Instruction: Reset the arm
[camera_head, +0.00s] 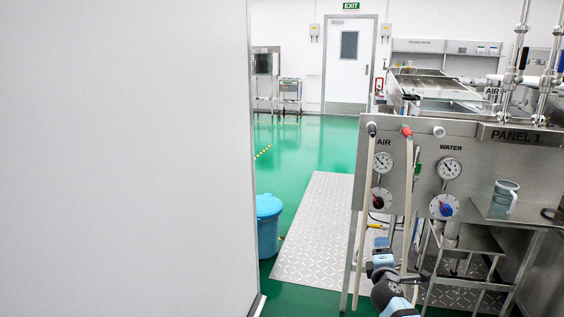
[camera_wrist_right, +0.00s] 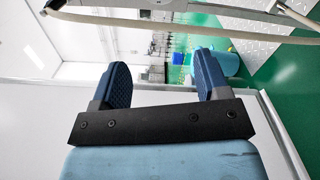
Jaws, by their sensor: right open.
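My right arm (camera_head: 390,290) comes up from the bottom of the head view, blue and dark grey, in front of the steel panel stand. My right gripper (camera_head: 381,243) is at its upper end, small and partly hidden by a pale hose. In the right wrist view its two dark blue fingers (camera_wrist_right: 162,75) stand wide apart with nothing between them. My left gripper is in neither view.
The steel panel (camera_head: 470,170) carries gauges, knobs and hanging hoses (camera_head: 364,220) close to my right arm. A white wall (camera_head: 125,160) fills the left. A blue bin (camera_head: 268,225) stands beside the metal floor plate (camera_head: 315,230).

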